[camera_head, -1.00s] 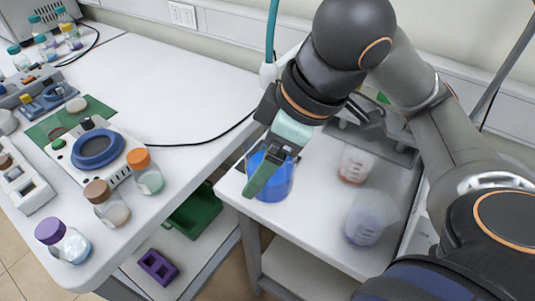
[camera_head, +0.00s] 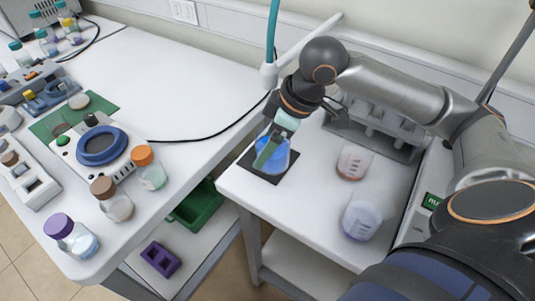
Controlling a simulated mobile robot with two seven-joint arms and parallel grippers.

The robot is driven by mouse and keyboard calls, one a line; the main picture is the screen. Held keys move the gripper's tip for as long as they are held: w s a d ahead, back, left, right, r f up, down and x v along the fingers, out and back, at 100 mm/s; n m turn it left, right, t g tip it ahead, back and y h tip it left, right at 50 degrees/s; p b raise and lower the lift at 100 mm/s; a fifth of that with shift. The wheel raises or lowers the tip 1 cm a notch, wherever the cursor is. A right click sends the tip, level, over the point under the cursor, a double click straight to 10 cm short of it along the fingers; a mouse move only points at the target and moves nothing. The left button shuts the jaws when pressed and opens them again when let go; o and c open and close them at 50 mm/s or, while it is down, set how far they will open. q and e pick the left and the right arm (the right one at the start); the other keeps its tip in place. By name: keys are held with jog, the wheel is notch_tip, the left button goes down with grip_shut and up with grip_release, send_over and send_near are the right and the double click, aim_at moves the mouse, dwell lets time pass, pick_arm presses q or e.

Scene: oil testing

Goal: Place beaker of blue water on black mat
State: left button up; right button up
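The beaker of blue water (camera_head: 279,160) is upright over the black mat (camera_head: 287,177) on the right-hand table. It looks to be at or very near the mat's surface; contact with the mat cannot be made out for sure. My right gripper (camera_head: 268,150) comes down from above on the beaker. One green finger lies across the beaker's front and the other is hidden behind it; it looks shut on the beaker. Part of the mat shows around the beaker's base. My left gripper is not in view.
On the same table stand a beaker with reddish contents (camera_head: 354,162), a beaker with pale purple contents (camera_head: 361,217) and a grey rack (camera_head: 385,138). The left table holds capped jars (camera_head: 150,168) and a device with a blue ring (camera_head: 101,146). A gap separates the tables.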

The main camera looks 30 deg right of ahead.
notch_tip(320, 180, down, 3)
jog(key=shift+r, duration=0.1)
jog(key=o, duration=1.5)
jog(key=shift+f, duration=0.25)
jog(key=shift+c, duration=0.2)
jog(key=shift+r, duration=0.1)
jog(key=shift+s+d+r, duration=0.1)
jog(key=shift+r, duration=0.3)
jog(key=p+v, duration=0.2)
jog(key=v, duration=0.9)
jog(key=shift+r, duration=0.15)
jog(key=shift+s+d, duration=0.1)
